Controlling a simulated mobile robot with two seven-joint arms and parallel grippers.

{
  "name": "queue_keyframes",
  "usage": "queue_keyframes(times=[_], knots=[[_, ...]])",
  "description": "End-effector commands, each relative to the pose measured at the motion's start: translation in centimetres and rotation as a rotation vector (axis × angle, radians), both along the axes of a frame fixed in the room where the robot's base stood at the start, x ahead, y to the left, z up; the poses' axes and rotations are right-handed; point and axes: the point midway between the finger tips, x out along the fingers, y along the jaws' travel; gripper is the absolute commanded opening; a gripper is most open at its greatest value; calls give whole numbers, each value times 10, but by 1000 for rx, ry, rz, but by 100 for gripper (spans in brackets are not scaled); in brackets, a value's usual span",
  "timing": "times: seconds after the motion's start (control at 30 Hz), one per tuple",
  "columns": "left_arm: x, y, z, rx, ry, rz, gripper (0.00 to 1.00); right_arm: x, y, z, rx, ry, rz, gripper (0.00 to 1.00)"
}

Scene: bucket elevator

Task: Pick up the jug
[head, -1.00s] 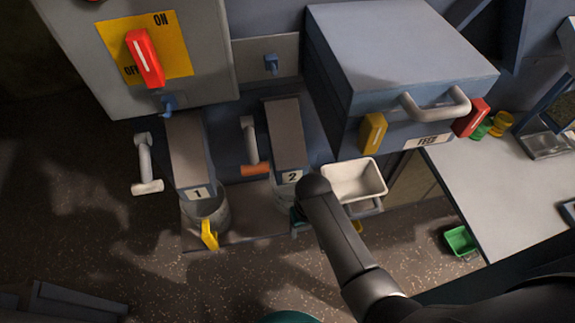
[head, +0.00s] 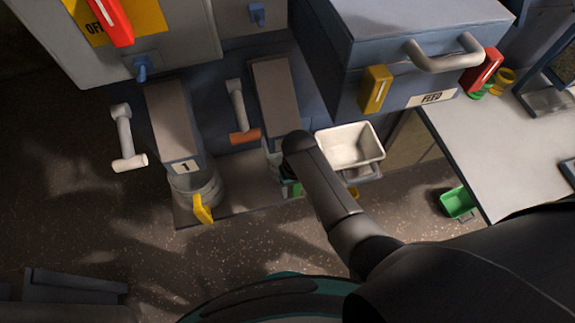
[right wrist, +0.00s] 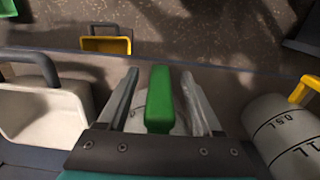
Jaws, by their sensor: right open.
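A jug with a green handle (right wrist: 160,100) stands under the second chute, mostly hidden in the head view, where a bit of green (head: 291,188) shows beside my arm. In the right wrist view, my right gripper (right wrist: 160,88) is open, with one finger on each side of the green handle and gaps visible. A second, pale grey jug (head: 196,185) with a yellow handle stands under the chute marked 1. In the right wrist view this jug (right wrist: 285,135) shows volume marks, to the right of my gripper. My left gripper is not in view.
A white bin (head: 352,146) stands just right of my right gripper. A blue-grey FEED box (head: 400,70) with a handle is behind it. A yellow container (right wrist: 107,42) and a green one (head: 458,202) are low down. A grey tabletop (head: 490,140) lies at right.

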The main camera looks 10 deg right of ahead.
Motion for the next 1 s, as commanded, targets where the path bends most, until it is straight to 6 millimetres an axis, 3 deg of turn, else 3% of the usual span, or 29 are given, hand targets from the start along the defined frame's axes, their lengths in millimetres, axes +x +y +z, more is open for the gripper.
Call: queue_keyframes(times=[0.1, 0.7, 1.0], knots=[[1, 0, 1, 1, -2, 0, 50, 0, 0, 1, 0, 0, 0, 67], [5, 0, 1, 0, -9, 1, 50, 0, 0, 1, 0, 0, 0, 0], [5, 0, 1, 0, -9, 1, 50, 0, 0, 1, 0, 1, 0, 0]])
